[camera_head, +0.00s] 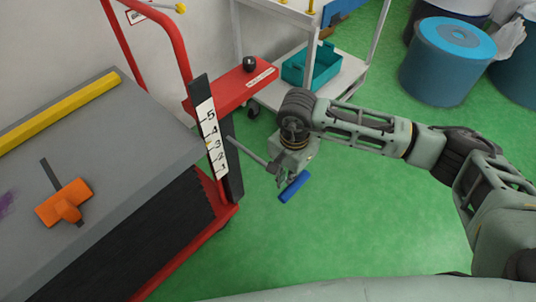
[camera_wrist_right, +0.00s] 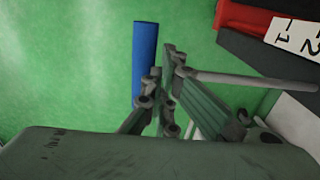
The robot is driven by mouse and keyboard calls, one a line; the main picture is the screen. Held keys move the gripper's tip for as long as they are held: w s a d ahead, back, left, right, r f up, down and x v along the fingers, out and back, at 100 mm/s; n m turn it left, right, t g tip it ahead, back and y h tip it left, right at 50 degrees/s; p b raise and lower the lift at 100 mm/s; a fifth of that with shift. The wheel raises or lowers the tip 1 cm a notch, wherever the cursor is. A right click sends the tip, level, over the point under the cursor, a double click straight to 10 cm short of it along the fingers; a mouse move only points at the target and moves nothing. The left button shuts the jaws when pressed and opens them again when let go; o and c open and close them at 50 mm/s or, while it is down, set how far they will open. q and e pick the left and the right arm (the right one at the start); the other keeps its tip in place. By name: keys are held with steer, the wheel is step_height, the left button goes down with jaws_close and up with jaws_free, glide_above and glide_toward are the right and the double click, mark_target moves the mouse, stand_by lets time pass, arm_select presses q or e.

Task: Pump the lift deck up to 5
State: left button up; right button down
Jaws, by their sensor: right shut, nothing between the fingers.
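The grey lift deck (camera_head: 150,120) fills the left of the head view. A post with a white number scale (camera_head: 209,125), marked up to 5, stands at its right corner; the deck's top corner appears near the 3, but I cannot read it exactly. A grey pump lever rod (camera_head: 247,152) reaches out from beside the post towards a blue crosswise handle (camera_head: 293,187). The handle also shows in the wrist view (camera_wrist_right: 145,55). My right gripper (camera_head: 282,178) is shut and empty right at the handle, partly hiding where rod and handle meet; contact is unclear. My left gripper is out of view.
An orange tool (camera_head: 66,203) and a yellow bar (camera_head: 58,110) lie on the deck. A red frame (camera_head: 232,87) stands behind the post. A white shelf cart with a teal crate (camera_head: 312,67) and blue drums (camera_head: 447,60) stand farther back. Green floor in front is clear.

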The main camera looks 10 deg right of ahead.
step_height(320, 180, up, 3)
steer(key=shift+s+d+r+p, duration=0.1)
steer(key=shift+r+p, duration=0.1)
steer(key=shift+p, duration=0.7)
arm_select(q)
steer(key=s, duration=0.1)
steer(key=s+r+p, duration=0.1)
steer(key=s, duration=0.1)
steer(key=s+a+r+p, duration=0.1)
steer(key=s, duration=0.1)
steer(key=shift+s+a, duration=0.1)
arm_select(e)
step_height(320, 180, up, 5)
steer(key=shift+s+d, duration=0.1)
steer(key=shift+s, duration=0.05)
